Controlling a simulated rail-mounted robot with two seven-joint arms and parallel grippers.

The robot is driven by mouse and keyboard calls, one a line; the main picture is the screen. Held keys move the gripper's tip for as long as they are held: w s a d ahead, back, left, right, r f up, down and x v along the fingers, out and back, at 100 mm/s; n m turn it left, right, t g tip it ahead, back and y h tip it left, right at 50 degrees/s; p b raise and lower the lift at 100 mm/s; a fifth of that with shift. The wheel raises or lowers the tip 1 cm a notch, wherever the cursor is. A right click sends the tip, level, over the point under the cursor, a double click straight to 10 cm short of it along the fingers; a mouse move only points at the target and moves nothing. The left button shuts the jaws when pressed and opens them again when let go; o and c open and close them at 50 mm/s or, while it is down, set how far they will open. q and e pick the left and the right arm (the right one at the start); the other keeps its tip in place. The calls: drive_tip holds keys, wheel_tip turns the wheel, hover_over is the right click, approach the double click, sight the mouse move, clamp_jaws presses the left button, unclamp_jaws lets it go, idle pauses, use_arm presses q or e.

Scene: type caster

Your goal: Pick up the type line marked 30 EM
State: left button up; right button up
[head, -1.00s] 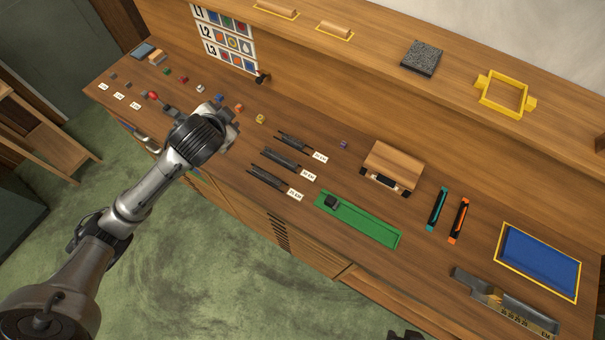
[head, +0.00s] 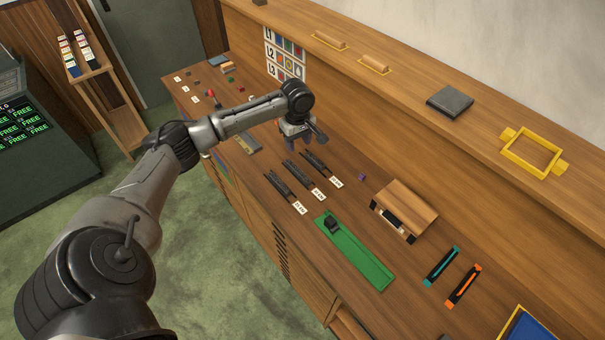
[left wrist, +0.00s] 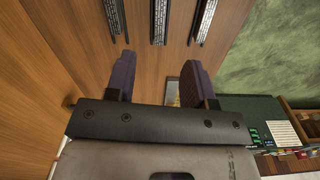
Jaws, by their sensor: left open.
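Three dark type lines lie side by side on the bench in the head view: a near one (head: 279,185), a middle one (head: 297,173) and a far one (head: 314,161). Each has a small white label at its right end; the print is too small to tell which says 30 EM. My left gripper (head: 297,143) is open and empty, pointing down above the bench, just left of the far line. In the left wrist view my open fingers (left wrist: 155,65) show below the ends of three lines (left wrist: 115,15), (left wrist: 160,20), (left wrist: 206,20), apart from them.
A green tray (head: 365,264) with a dark block lies to the right of the lines. Beyond it are a wooden box (head: 408,205), a teal tool (head: 441,266) and an orange tool (head: 463,287). A raised shelf (head: 410,90) runs along the back.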

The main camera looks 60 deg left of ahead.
sight(299, 171)
use_arm(q)
drive_tip(key=shift+n, duration=0.8)
drive_tip(key=f+b, duration=0.1)
drive_tip(key=f, duration=1.3)
drive_tip(key=shift+d, duration=0.2)
clamp_jaws()
drive_tip(key=shift+r, duration=0.1)
